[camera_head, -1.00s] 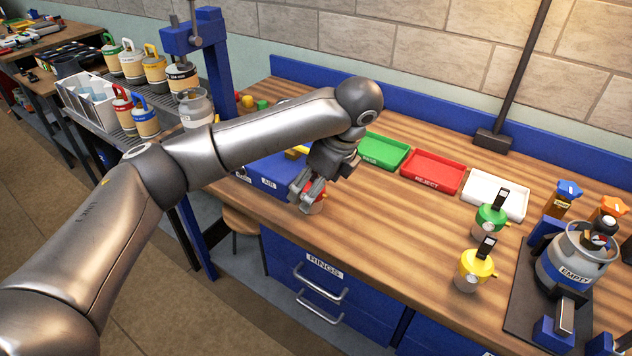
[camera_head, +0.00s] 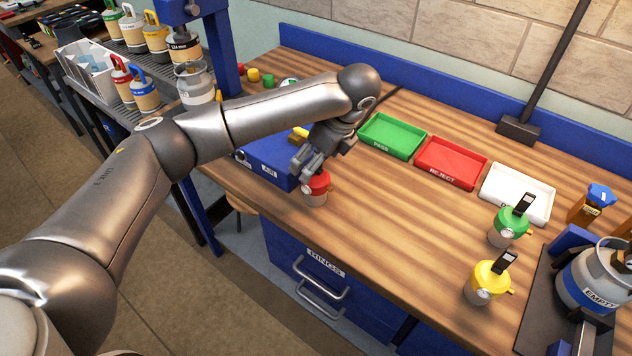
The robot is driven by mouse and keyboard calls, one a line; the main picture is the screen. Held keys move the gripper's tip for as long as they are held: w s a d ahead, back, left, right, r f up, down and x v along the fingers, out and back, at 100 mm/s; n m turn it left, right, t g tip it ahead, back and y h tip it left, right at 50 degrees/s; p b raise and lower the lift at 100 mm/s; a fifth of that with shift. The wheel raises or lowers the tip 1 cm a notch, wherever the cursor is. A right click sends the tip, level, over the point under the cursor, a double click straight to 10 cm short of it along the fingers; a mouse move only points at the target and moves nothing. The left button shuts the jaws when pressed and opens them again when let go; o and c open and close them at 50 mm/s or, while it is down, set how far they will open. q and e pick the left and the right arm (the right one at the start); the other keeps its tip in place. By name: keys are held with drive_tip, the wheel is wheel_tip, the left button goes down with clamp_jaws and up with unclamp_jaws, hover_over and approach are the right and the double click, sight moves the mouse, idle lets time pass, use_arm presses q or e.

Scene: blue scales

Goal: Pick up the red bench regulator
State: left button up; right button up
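The red bench regulator (camera_head: 316,189) stands upright on the wooden bench near its front edge, with a red top and a grey body. My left gripper (camera_head: 304,172) is just above it and slightly to its left, pointing down. The gripper hides part of the regulator's top, and I cannot tell whether the fingers touch it. The fingers are small and overlap in this view, so their opening is unclear. My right gripper is not in view.
A blue box (camera_head: 268,160) is close to the left of the regulator. Green (camera_head: 393,153), red (camera_head: 440,178) and white (camera_head: 503,208) trays line the back. Green (camera_head: 509,228) and yellow (camera_head: 484,284) regulators stand to the right. The bench middle is clear.

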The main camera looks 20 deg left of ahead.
sight(315, 192)
use_arm(q)
drive_tip(key=x, duration=0.3)
drive_tip(key=shift+s+a+f+p, duration=0.1)
drive_tip(key=shift+f+p, duration=0.1)
drive_tip(key=shift+p, duration=0.15)
drive_tip(key=shift+a+f, duration=0.1)
drive_tip(key=shift+f, duration=0.1)
drive_tip(key=c, duration=1.4)
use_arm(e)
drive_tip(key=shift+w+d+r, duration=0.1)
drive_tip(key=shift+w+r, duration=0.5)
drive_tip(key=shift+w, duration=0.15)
